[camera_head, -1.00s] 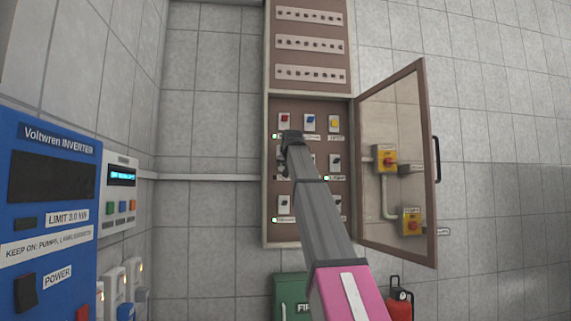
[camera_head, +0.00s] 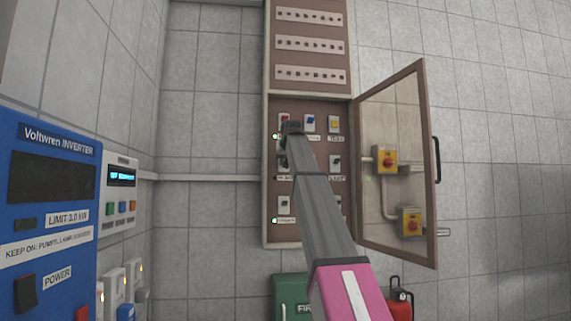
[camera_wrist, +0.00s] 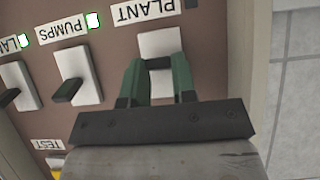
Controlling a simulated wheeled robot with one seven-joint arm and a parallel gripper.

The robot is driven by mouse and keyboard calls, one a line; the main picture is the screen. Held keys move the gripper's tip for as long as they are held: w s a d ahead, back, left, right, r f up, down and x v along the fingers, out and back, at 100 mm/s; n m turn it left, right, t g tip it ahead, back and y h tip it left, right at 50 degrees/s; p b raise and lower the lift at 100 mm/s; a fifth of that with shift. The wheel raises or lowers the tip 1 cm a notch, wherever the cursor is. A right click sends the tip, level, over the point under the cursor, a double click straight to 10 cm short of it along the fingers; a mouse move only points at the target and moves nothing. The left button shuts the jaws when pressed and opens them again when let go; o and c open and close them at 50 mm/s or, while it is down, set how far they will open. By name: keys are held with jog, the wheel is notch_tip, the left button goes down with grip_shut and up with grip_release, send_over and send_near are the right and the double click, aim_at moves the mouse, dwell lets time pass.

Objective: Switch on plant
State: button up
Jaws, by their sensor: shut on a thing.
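The plant switch (camera_wrist: 160,45) is a white plate under an upside-down PLANT label (camera_wrist: 148,11) in the wrist view. My gripper (camera_wrist: 158,82) has its green fingers on either side of the switch's dark lever, shut on it; the lever is mostly hidden. The indicator by the PLANT label (camera_wrist: 190,3) is cut by the picture edge and looks dark. In the head view my gripper (camera_head: 291,130) is at the left column of the brown switch cabinet (camera_head: 268,180), covering the plant switch.
The pumps switch (camera_wrist: 80,75) is beside it, its indicator (camera_wrist: 92,20) lit green. The lamp switch (camera_wrist: 20,85) is further left, its indicator lit too. The cabinet door (camera_head: 432,245) stands open to the right. A blue inverter (camera_head: 60,180) is at left.

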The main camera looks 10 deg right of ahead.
jog(key=r+g, duration=0.1)
jog(key=g, duration=0.1)
jog(key=w+g, duration=0.1)
jog(key=g, duration=0.1)
jog(key=shift+r, duration=0.35)
jog(key=shift+r+g, duration=0.2)
jog(key=shift+g, duration=0.8)
jog(key=o, duration=0.9)
